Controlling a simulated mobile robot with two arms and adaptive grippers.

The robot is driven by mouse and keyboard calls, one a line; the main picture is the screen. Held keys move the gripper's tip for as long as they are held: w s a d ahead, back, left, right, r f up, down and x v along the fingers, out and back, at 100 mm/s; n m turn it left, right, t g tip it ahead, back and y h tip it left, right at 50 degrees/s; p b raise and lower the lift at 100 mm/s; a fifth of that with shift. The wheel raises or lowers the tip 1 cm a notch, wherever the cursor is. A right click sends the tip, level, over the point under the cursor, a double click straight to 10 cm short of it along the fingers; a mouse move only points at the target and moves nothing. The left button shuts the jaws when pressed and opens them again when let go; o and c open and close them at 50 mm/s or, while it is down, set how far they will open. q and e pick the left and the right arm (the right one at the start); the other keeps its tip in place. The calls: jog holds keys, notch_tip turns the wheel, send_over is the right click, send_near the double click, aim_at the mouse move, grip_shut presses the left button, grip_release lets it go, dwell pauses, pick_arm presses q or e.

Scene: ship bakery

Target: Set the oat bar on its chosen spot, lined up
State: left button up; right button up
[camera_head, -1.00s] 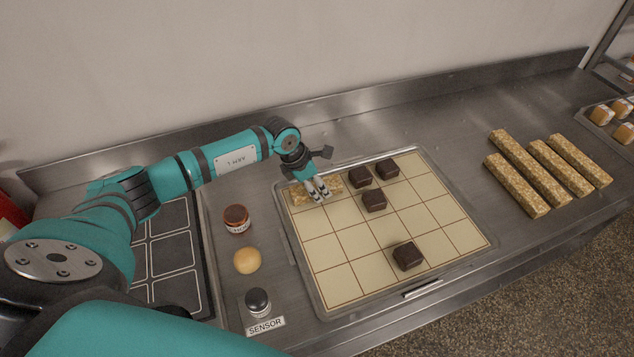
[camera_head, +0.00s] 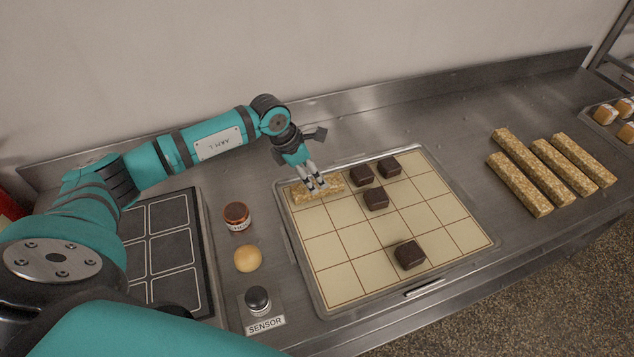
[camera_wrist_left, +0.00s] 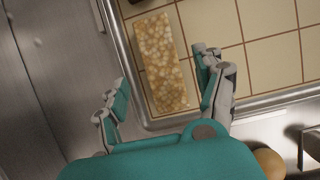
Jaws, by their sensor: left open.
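One oat bar (camera_head: 301,193) lies on the gridded tray (camera_head: 336,281), in the row of cells at the tray's far left corner. In the left wrist view the oat bar (camera_wrist_left: 160,62) lies flat, its long side roughly parallel to the tray's side rim, with a small gap to it. My left gripper (camera_head: 316,186) is open and just above the bar. In the left wrist view its fingers (camera_wrist_left: 160,95) stand apart on either side of the bar's near end, not touching it. My right gripper does not show.
Several brown cakes (camera_head: 376,199) sit on the tray. Several more oat bars (camera_head: 522,188) lie on the steel counter at right. A jar (camera_head: 237,217), a yellow ball (camera_head: 247,258) and a sensor button (camera_head: 258,300) stand left of the tray. A black panelled board (camera_head: 158,255) lies further left.

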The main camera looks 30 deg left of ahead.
pick_arm(q)
jog(key=b+v, duration=0.1)
jog(key=v, duration=0.5)
jog(key=shift+r, duration=0.35)
